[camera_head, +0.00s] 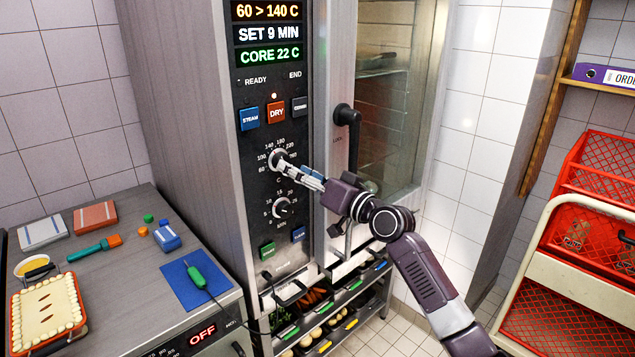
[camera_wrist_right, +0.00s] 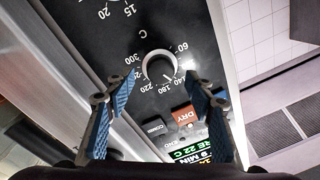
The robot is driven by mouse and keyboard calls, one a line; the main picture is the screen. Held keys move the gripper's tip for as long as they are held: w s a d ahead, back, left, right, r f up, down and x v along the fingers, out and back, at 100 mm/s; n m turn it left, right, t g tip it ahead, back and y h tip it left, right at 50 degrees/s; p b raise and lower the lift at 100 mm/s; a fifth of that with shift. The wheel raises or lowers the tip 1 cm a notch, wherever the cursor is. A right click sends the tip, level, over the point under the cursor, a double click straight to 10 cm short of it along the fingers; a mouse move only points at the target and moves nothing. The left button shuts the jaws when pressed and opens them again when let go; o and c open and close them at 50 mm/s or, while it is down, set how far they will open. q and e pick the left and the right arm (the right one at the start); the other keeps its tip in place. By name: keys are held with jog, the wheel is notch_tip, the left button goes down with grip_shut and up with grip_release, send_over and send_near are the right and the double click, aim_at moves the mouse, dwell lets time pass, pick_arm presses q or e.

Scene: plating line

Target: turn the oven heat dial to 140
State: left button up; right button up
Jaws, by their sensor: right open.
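The heat dial (camera_head: 277,158) is a round knob with a pale rim on the oven's black panel, ringed by temperature numbers. It also shows in the right wrist view (camera_wrist_right: 159,67), upside down, where its pointer seems to face the 140–180 side. The display (camera_head: 267,12) reads "60 > 140 C". My right gripper (camera_head: 299,171) is at the dial's lower right in the head view. In the wrist view its two blue-padded fingers (camera_wrist_right: 160,88) are spread wide, one to each side of the dial, with nothing between them. Contact cannot be told. My left gripper is out of view.
Below sits a second dial (camera_head: 282,208). Steam, dry (camera_head: 276,111) and combi buttons are above. The door handle (camera_head: 347,117) stands out right of the panel. A counter (camera_head: 120,271) with a pie and tools is at left; red crates (camera_head: 592,165) are at right.

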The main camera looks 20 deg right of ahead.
jog(key=v, duration=0.8)
jog(key=shift+s, duration=0.25)
jog(key=shift+d, duration=0.15)
